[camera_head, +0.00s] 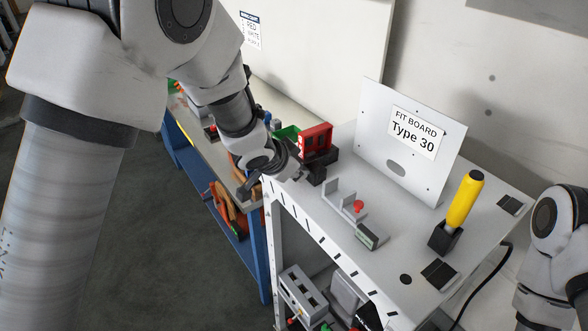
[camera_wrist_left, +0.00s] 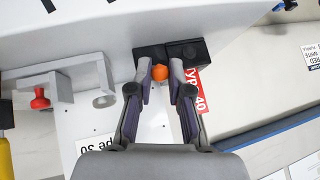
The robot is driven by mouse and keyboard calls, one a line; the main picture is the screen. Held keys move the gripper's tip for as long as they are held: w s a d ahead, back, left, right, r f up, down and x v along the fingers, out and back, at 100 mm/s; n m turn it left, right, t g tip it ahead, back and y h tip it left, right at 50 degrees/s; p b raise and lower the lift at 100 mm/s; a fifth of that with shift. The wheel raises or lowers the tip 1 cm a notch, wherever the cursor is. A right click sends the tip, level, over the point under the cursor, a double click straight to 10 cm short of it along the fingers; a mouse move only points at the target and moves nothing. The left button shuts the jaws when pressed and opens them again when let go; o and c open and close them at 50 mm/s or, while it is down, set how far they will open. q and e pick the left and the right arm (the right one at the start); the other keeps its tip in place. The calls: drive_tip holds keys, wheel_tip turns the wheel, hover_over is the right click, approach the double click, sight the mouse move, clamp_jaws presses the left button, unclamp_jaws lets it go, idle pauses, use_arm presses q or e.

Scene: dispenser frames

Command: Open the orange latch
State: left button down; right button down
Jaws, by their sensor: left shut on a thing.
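The orange latch (camera_wrist_left: 160,73) shows as a small rounded orange piece at a black block (camera_wrist_left: 150,58) in the left wrist view. My left gripper (camera_wrist_left: 161,68) has a finger on each side of it and is shut on it. In the head view my left gripper (camera_head: 298,172) reaches down beside the red unit (camera_head: 315,138) with its black base; the orange latch is hidden there. A red plate with white lettering (camera_wrist_left: 196,98) shows behind the fingers in the wrist view. My right arm is at the right edge of the head view; its gripper is out of view.
A grey bracket with a red knob (camera_head: 358,206) stands on the white table (camera_head: 395,205). An upright Type 30 board (camera_head: 395,165) stands behind. A yellow handle (camera_head: 466,200) sits in a black holder at the right. A blue-framed bench with tools is at the left.

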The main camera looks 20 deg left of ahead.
use_arm(q)
drive_tip(key=c, duration=1.1)
unclamp_jaws()
drive_tip(key=v, duration=1.2)
drive_tip(key=shift+w+f, duration=0.1)
drive_tip(key=shift+w, duration=0.1)
